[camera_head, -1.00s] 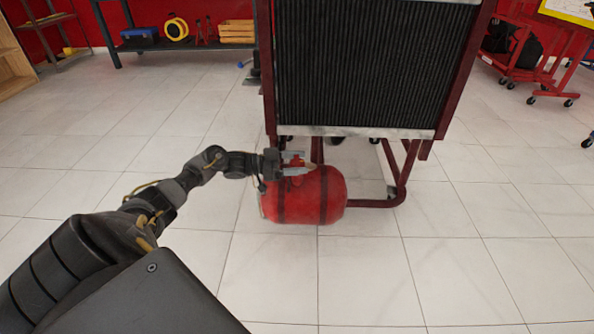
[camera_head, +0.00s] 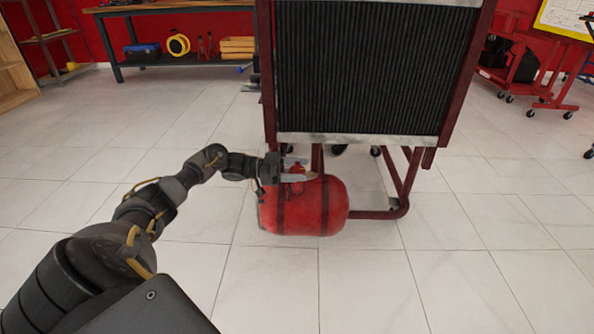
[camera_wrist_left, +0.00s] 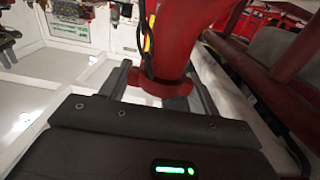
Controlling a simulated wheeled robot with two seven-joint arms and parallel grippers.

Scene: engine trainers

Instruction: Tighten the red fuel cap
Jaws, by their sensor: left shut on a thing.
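The red fuel tank (camera_head: 325,208) lies on its side low at the foot of the engine stand, with dark bands around it. The red fuel cap (camera_head: 297,172) sits on top of the tank. My left gripper (camera_head: 296,171) comes in from the left, level, and is shut on the cap, with one finger on each side. In the left wrist view the red cap (camera_wrist_left: 160,84) lies between my two fingers, with a larger red body beyond it. My fingers hide part of the cap, so its threads do not show. My right gripper is not in view.
The engine stand's dark radiator (camera_head: 375,75) rises right behind the tank. Its red frame leg (camera_head: 380,214) runs along the floor to the right. A workbench (camera_head: 180,8) and red wheeled carts (camera_head: 530,85) stand far back. The tiled floor in front is clear.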

